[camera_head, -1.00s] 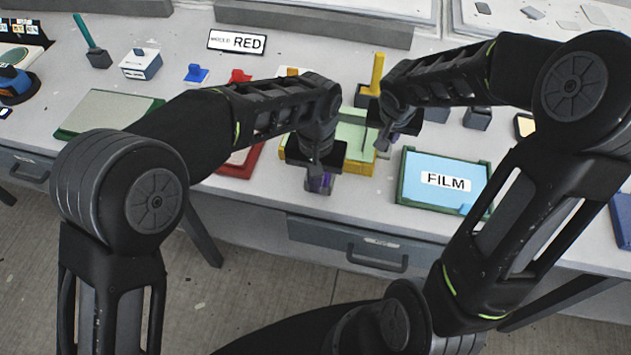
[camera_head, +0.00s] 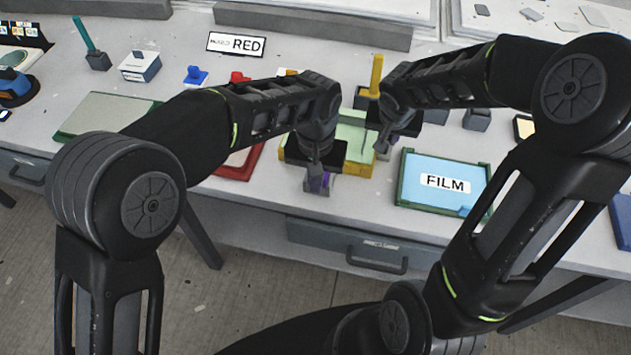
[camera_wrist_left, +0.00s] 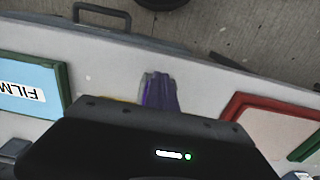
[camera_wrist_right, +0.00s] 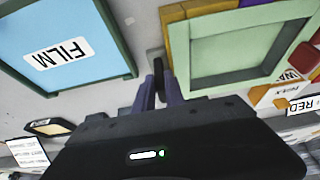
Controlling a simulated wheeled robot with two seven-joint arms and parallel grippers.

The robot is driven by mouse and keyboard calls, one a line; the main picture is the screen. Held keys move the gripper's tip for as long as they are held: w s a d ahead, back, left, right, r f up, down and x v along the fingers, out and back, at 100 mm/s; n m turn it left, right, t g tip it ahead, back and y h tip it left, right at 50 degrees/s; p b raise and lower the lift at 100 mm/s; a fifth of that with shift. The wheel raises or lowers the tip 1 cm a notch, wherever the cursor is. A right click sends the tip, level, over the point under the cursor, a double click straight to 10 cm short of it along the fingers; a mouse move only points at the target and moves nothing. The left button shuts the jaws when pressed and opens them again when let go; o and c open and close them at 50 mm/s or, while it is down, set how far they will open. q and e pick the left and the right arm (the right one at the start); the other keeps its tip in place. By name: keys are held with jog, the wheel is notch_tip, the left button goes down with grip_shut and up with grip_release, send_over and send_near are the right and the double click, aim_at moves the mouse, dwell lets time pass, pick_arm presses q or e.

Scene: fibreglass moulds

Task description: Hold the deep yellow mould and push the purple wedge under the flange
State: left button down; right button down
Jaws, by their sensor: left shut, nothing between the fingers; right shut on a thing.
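The deep yellow mould (camera_head: 357,169), with a pale green inside, stands mid-table; my arms partly hide it. It also shows in the right wrist view (camera_wrist_right: 180,45). The purple wedge (camera_wrist_left: 162,93) shows just ahead of my left fingers at the mould's near side; contact is unclear. My left gripper (camera_head: 317,185) is shut with nothing between its fingers. In the head view my right gripper (camera_head: 384,146) is at that edge. The flange's underside is hidden.
A blue FILM tray (camera_head: 402,180) with a green rim lies close right of the mould. A red-rimmed tray (camera_head: 240,172) lies to its left. A yellow upright piece (camera_head: 376,76) stands behind. The table's front edge is close to my left gripper.

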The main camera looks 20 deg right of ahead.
pick_arm(q)
jog(key=shift+s+a+r, duration=0.45)
jog(key=shift+s+r, duration=0.1)
jog(key=shift+r, duration=0.25)
jog(key=shift+s+a+r, duration=0.45)
jog(key=shift+s+r, duration=0.1)
jog(key=shift+r, duration=0.25)
pick_arm(e)
jog(key=shift+a+f, duration=0.1)
jog(key=shift+a, duration=0.05)
jog(key=c, duration=1.3)
grip_release()
jog(key=shift+r, duration=0.2)
jog(key=v, duration=1.1)
jog(key=shift+s+r, duration=0.1)
jog(key=shift+r, duration=0.25)
